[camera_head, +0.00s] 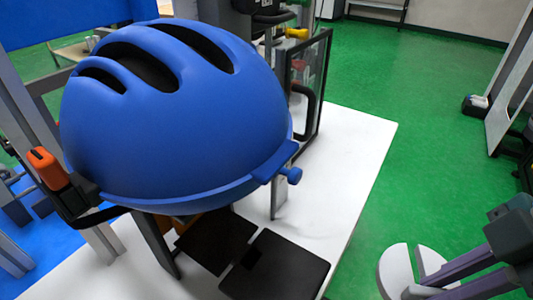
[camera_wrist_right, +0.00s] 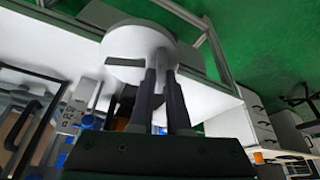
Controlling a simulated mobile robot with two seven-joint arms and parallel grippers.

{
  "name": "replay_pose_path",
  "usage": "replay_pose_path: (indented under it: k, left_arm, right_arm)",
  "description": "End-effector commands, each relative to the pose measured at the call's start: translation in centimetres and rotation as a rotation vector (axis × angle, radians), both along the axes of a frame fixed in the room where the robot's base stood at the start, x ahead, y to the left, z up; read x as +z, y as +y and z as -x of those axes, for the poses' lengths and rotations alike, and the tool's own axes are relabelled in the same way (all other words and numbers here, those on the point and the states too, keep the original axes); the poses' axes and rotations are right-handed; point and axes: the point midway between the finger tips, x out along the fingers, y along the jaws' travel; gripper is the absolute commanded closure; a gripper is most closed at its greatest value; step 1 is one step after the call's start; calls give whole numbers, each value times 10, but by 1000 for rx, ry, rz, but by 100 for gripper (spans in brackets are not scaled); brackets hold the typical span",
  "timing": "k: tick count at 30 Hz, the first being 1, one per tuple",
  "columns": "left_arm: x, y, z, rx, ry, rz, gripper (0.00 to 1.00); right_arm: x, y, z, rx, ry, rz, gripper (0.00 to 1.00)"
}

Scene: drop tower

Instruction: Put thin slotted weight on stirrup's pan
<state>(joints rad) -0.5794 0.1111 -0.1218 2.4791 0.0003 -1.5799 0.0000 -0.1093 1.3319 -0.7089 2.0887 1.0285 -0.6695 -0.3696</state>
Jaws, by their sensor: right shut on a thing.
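The thin slotted weight (camera_head: 396,272) is a pale round disc with a slot, at the lower right of the head view. My right gripper (camera_head: 428,284) is shut on it and holds it beyond the right edge of the white table, over the green floor. In the right wrist view the disc (camera_wrist_right: 125,40) shows beyond the fingertips (camera_wrist_right: 160,62). The stirrup and its pan cannot be made out for certain; the large blue helmet (camera_head: 180,130) hides much of the middle. My left gripper is not in view.
The helmet overhangs the white table (camera_head: 352,150). Two dark flat plates (camera_head: 275,266) lie under its front. A dark-framed clear panel (camera_head: 312,85) stands behind it at the right. An orange-and-black part (camera_head: 48,168) sits at the left. The table's right strip is clear.

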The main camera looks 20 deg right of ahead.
Motion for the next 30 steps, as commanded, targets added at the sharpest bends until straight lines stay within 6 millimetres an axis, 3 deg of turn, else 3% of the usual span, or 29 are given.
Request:
replay_pose_path:
  k: [7,24,30]
  left_arm:
    - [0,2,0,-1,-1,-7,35]
    - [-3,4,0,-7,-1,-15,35]
    - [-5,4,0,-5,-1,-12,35]
  right_arm:
    - [2,14,-10,3,-9,-10,100]
    - [3,124,-73,2,-10,-9,100]
    - [2,150,-88,2,-7,-5,100]
